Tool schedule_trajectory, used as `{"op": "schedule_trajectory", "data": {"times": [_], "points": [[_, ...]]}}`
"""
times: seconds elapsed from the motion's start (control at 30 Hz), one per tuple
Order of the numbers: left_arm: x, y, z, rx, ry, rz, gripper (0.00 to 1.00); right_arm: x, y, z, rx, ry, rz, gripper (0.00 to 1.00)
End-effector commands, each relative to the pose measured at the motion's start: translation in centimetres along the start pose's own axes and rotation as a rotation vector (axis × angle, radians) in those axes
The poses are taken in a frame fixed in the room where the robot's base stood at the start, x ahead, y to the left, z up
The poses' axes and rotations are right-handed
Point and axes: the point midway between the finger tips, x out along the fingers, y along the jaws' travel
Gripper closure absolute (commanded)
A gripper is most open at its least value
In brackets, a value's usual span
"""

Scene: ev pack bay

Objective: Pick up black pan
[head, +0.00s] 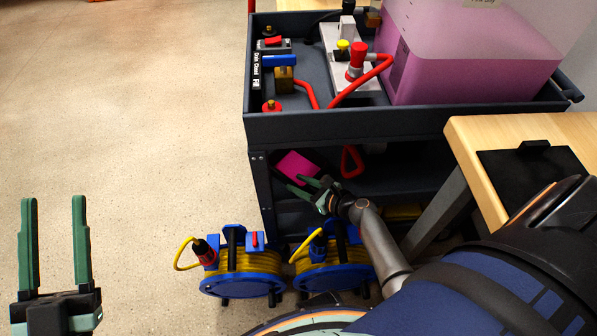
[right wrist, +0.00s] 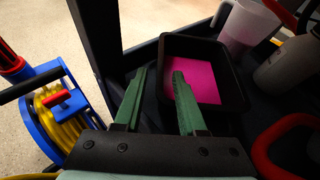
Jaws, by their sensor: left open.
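The black pan (right wrist: 232,106) is a dark rectangular tray with bright pink contents, on the lower shelf of the grey cart. In the head view its pink inside (head: 296,164) shows just beyond my right gripper (head: 300,183). In the right wrist view my right gripper (right wrist: 159,73) is open, its green fingers either side of the pan's left wall. The right fingertip overlaps the pink inside and the left one is outside; I cannot tell whether they touch it. My left gripper (head: 53,198) is open and empty above the floor at the far left.
The cart's upper tray (head: 400,122) hangs over the shelf, and a cart post (head: 262,195) stands left of the pan. Blue cable reels (head: 243,270) stand on the floor in front. A clear jug (right wrist: 247,25) and a red handle (right wrist: 262,150) are near the pan. A wooden table (head: 480,150) is at right.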

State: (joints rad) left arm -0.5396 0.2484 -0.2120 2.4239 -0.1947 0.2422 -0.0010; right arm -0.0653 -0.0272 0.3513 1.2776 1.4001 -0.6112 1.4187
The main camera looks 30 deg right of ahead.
Motion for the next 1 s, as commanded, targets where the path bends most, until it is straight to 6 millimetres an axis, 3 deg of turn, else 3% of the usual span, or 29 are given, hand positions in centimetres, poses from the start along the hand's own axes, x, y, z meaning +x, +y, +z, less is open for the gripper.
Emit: {"op": "schedule_trajectory", "data": {"times": [0.1, 0.43, 0.6, 0.8, 1.0], "points": [[0.0, 0.0, -2.1, 0.027, 0.091, 0.005, 0.50, 1.1, 0.0, -0.1, -0.001, 0.000, 0.000, 0.60], [-0.1, 0.0, -4.9, 0.057, 0.204, 0.012, 0.50, 2.3, -0.1, -0.1, -0.003, 0.001, 0.000, 0.60], [-0.8, 0.2, -7.6, 0.091, 0.326, 0.023, 0.50, 3.8, -0.2, 0.0, -0.004, -0.001, 0.001, 0.60], [-1.4, 0.8, -6.1, 0.066, 0.316, 0.028, 0.50, 6.7, -0.4, 0.0, -0.003, 0.000, 0.000, 0.60], [-1.3, 0.8, -6.1, 0.060, 0.313, 0.028, 0.50, 7.1, -0.4, 0.2, -0.003, 0.001, 0.000, 0.60]]}}
